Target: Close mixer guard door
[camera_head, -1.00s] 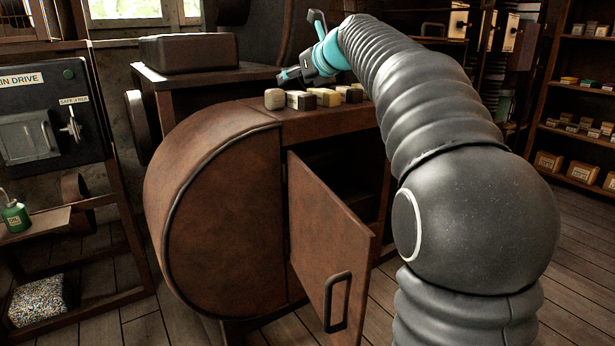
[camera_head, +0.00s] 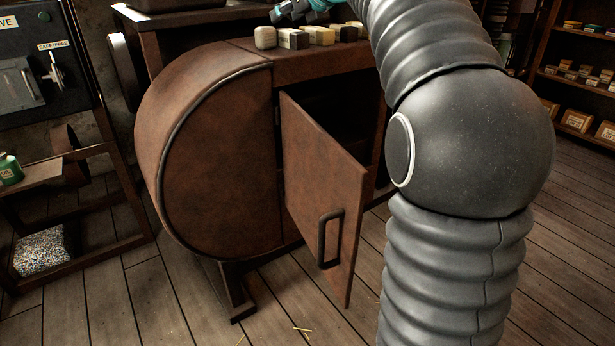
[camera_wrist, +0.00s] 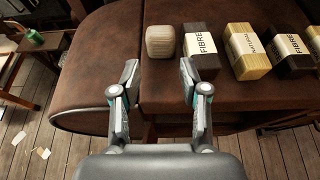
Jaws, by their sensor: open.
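The mixer guard door (camera_head: 318,192) is a brown hinged panel with a dark bar handle (camera_head: 330,238). It stands swung open toward the camera from the front of the brown rounded machine housing (camera_head: 218,160), with a dark opening behind it. My gripper (camera_head: 302,8) is at the top of the head view, partly cut off, above the housing's top. In the wrist view my gripper (camera_wrist: 160,85) is open and empty, its fingers apart over the housing's top edge. The door is not clearly seen in the wrist view.
A pale rounded block (camera_wrist: 160,41) and several labelled blocks, one reading FIBRE (camera_wrist: 201,50), stand on the housing's top. A switch panel (camera_head: 40,65) and a stand with a green can (camera_head: 10,168) are at left.

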